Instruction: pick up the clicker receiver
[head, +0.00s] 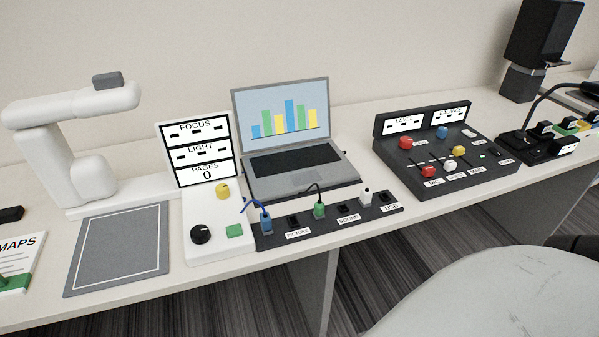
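A small white upright piece (366,198) stands on the dark connector strip (273,240) in front of the laptop, left of the socket above the USB label (389,208). It looks like the clicker receiver, but it is too small to be sure. On the same strip stand a blue plug (266,222) with a blue cable and a green plug (319,210) with a dark cable. The sockets by the PICTURE, SOUND and USB labels look empty. Neither of my grippers is in the head view.
The laptop (318,182) stands open behind the strip. A white control panel (209,249) is left of it, and a black mixer (420,185) is right of it. A document camera (90,190) stands farther left. Bare tabletop lies between strip and mixer.

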